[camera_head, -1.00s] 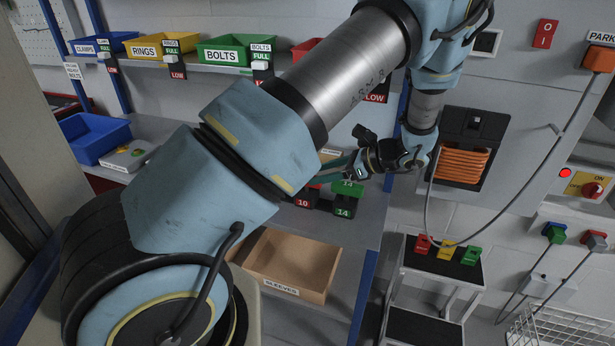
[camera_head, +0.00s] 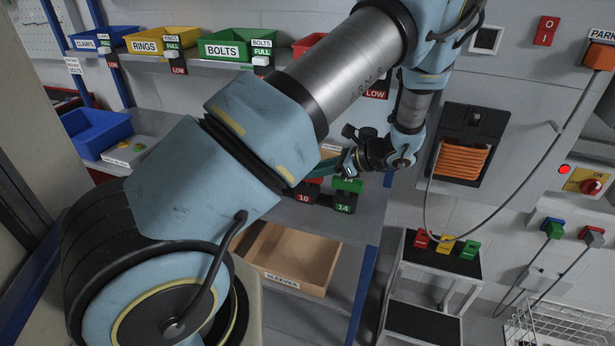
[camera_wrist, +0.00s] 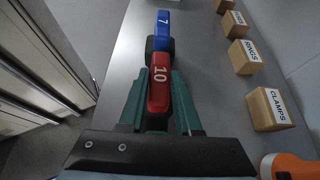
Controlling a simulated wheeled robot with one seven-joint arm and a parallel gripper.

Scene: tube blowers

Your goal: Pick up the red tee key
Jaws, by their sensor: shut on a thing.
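The red tee key (camera_wrist: 158,92), its bar marked 10, sits between the two green fingers of my gripper (camera_wrist: 159,78) in the wrist view. The fingers are shut on it, one at each side. The blue tee key (camera_wrist: 164,28), marked 7, stands just beyond, apart from the fingers. In the head view my gripper (camera_head: 322,170) is at the shelf, partly hidden by my arm, over the block marked 10 (camera_head: 303,197). The green tee key (camera_head: 348,185), marked 14, stands close to its right. I cannot tell whether the red key is lifted.
A cardboard sleeves bin (camera_head: 295,257) sits below the shelf. A blue bin (camera_head: 97,131) stands left. A trolley (camera_head: 430,262) with coloured blocks stands right.

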